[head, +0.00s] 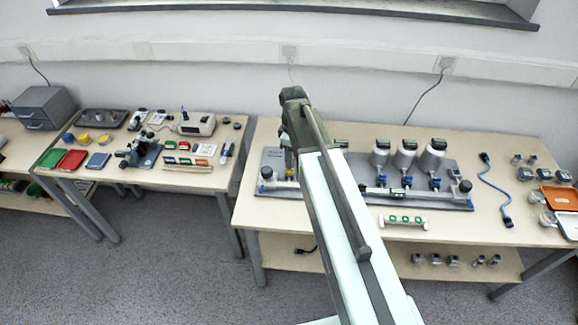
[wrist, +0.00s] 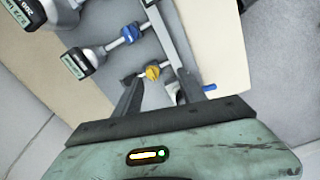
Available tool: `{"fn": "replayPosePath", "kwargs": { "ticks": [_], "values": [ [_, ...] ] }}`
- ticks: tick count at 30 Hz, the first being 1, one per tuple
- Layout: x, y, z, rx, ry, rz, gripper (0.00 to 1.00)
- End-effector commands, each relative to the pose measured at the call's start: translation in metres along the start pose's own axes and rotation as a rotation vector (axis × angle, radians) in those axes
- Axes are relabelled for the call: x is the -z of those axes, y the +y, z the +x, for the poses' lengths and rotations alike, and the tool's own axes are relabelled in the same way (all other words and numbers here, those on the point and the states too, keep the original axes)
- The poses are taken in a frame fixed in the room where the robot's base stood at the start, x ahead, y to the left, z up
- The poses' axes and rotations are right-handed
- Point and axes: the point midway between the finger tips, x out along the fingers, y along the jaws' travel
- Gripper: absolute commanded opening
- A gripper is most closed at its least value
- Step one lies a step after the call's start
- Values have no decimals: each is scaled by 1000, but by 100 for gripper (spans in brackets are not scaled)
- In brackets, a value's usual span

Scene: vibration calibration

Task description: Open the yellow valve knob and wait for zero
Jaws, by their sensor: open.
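The yellow valve knob (wrist: 152,72) sits on a thin grey pipe in the wrist view. My gripper (wrist: 158,77) is open, with one dark finger on each side of the knob. I cannot tell whether either finger touches it. In the head view my gripper is over the left part of the grey rig plate, largely hidden by my own arm, and I cannot make out the knob there. Grey canisters with small displays (wrist: 75,63) stand beside the knob in the wrist view. The display readings are too small and tilted to read surely.
A blue valve knob (wrist: 130,33) is on a neighbouring pipe. The rig plate (head: 452,167) carries several canisters (head: 405,152) on the right table. A blue cable (head: 496,188) and an orange tray (head: 562,197) lie to the right. A second table (head: 215,180) stands left, across a gap.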

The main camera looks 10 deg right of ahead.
Motion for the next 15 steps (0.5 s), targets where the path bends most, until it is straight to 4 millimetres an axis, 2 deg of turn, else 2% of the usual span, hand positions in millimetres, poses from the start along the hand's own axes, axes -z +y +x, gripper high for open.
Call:
{"fn": "replayPosePath", "kwargs": {
  "ticks": [1, 3, 10, 15],
  "values": [
    [8, 14, 0, 0, 0, -88, 48],
    [12, 22, 0, 0, 0, -183, 48],
    [14, 23, 3, 0, 0, -243, 48],
    [14, 23, 22, 0, 0, -242, 48]
  ]
}}
